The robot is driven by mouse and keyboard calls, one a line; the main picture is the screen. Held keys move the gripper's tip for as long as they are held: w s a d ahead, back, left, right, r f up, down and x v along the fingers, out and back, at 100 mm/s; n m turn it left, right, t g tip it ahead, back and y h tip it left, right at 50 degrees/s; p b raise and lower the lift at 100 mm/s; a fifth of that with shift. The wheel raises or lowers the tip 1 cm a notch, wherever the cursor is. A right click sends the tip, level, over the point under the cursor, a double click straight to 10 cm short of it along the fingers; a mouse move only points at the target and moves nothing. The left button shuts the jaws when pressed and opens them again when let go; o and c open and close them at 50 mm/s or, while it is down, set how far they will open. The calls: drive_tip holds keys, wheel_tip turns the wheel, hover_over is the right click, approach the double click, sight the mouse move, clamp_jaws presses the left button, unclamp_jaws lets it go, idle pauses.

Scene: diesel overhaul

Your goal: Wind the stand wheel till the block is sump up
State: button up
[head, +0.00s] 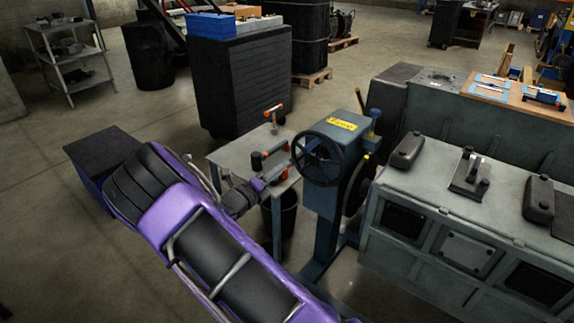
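The stand wheel (334,172) is a dark spoked handwheel, upright on the near side of the blue stand column (349,140), which carries a yellow label. The grey-green engine block (465,215) is at the right, beside the stand. Dark rounded covers and a fitting sit on its upper face, and square openings line its near side. My purple and black arm reaches in from the bottom. My gripper (277,173) is at its far end, left of the wheel and apart from it in the picture. Its fingers are too small and dark to tell open from shut.
A small grey table (235,152) with orange-tipped tools stands behind my gripper. A black bin (283,215) is below it. A black cabinet (245,85) with a blue case stands behind. Another bench (545,112) with parts is at the upper right. Open floor lies left.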

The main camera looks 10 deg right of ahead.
drive_tip(key=d+n, duration=0.1)
drive_tip(key=d+r+n, duration=0.1)
drive_tip(key=d, duration=0.1)
drive_tip(key=s+d+n+t, duration=0.1)
drive_tip(key=d, duration=0.1)
drive_tip(key=shift+s+d+r+n+y, duration=0.1)
drive_tip(key=shift+r+n+y, duration=0.1)
drive_tip(key=shift+n+y, duration=0.15)
clamp_jaws()
drive_tip(key=s+d+n+t+y, duration=0.1)
drive_tip(key=s+d+n+y, duration=0.1)
drive_tip(key=s+d+n, duration=0.3)
drive_tip(key=w+d+f+n+b, duration=0.1)
drive_tip(key=w+d+n, duration=0.1)
drive_tip(key=w, duration=1.1)
drive_tip(key=shift+d+y, duration=0.35)
drive_tip(key=shift+d, duration=0.3)
